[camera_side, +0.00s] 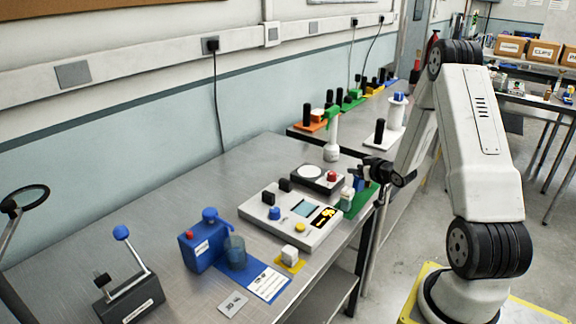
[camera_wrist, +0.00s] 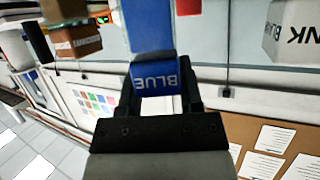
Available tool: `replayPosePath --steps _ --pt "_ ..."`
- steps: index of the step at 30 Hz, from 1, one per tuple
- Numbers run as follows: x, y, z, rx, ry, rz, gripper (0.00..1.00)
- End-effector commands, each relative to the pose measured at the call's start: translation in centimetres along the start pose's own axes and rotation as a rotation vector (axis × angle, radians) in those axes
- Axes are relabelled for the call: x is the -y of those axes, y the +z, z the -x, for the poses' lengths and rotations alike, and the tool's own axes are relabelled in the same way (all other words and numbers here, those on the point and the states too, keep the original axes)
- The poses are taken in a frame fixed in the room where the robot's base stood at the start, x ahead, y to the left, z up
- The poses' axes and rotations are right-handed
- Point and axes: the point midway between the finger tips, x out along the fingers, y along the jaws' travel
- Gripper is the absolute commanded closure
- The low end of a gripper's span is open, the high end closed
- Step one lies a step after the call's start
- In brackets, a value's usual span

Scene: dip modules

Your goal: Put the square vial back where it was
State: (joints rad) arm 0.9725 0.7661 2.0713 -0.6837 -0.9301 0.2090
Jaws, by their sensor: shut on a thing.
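My gripper (camera_wrist: 155,90) is shut on a blue square-sided vial (camera_wrist: 157,76) lettered BLUE, seen close up in the wrist view. The letters appear upside down there, and the fingers sit on either side of it. In the side view my gripper (camera_side: 370,177) reaches in from the right at the table's right edge. A blue piece at its tip (camera_side: 358,184) shows beside the green mat (camera_side: 358,203). Whether it touches the mat cannot be told. A small white bottle (camera_side: 346,198) with a coloured label stands by the mat, close to the gripper.
A grey instrument (camera_side: 290,222) with knobs, a dark-based device with a white disc (camera_side: 310,170) and a white stand with a green top (camera_side: 332,140) stand near the gripper. Free table lies at the back left.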

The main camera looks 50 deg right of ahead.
Motion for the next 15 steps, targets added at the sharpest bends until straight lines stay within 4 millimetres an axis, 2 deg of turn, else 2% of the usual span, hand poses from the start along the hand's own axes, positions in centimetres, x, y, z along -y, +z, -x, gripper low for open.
replayPosePath --steps 6,15 --pt "0.0 1.8 -0.8 0.000 0.000 -0.001 1.00" --pt "0.0 2.1 -0.9 -0.002 0.000 0.000 1.00"
